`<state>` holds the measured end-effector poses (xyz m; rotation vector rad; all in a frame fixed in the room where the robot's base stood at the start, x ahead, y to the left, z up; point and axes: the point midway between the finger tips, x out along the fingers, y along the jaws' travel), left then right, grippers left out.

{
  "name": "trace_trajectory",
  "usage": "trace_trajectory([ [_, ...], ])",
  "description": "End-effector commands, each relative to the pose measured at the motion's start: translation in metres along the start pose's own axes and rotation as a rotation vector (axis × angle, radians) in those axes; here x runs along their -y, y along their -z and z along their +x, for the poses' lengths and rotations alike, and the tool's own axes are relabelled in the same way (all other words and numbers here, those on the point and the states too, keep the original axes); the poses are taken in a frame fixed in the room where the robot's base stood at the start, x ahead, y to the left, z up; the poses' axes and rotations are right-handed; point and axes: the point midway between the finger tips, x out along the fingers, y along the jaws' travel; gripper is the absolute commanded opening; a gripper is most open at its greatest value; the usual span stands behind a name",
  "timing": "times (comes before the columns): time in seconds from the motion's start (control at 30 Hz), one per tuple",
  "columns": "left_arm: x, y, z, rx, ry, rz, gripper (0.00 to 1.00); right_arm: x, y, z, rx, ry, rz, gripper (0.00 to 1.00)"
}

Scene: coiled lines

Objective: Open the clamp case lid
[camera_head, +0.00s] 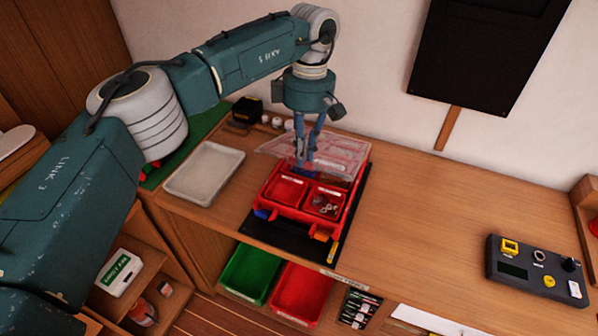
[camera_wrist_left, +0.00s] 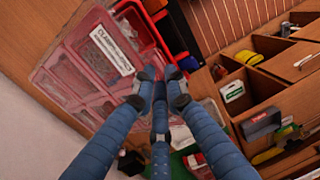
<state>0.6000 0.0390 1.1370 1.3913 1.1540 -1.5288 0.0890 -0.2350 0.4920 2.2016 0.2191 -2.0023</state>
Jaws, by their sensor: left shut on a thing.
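The red clamp case (camera_head: 262,203) sits on a black mat on the wooden bench. Its clear lid (camera_head: 343,149) is raised at the back, leaving the front compartments uncovered. One compartment holds small metal parts. In the left wrist view the lid (camera_wrist_left: 72,80) carries a white label. My left gripper (camera_head: 306,166) reaches down over the case; in the wrist view its blue fingers (camera_wrist_left: 162,88) are closed together at the lid's edge. The fingers hide the exact grip spot. My right gripper is not in view.
A grey tray (camera_head: 205,172) lies left of the case. A control box (camera_head: 535,270) stands at the bench's right. Green (camera_head: 250,272) and red (camera_head: 302,292) bins sit below the front edge. The bench right of the case is clear.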

Motion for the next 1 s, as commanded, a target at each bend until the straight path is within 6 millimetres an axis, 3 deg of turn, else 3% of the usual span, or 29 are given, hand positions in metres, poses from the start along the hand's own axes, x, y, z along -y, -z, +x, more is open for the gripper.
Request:
trace_trajectory([
  [0.1,-0.01,-0.001,-0.018,0.001,-0.017,-0.004,0.0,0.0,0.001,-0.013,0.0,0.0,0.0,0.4],
  [0.4,-0.023,0.0,-0.04,-0.003,-0.015,-0.004,0.0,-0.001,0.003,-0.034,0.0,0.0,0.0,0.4],
  [1.0,-0.032,0.002,-0.049,-0.004,-0.013,-0.002,0.0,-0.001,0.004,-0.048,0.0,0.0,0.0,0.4],
])
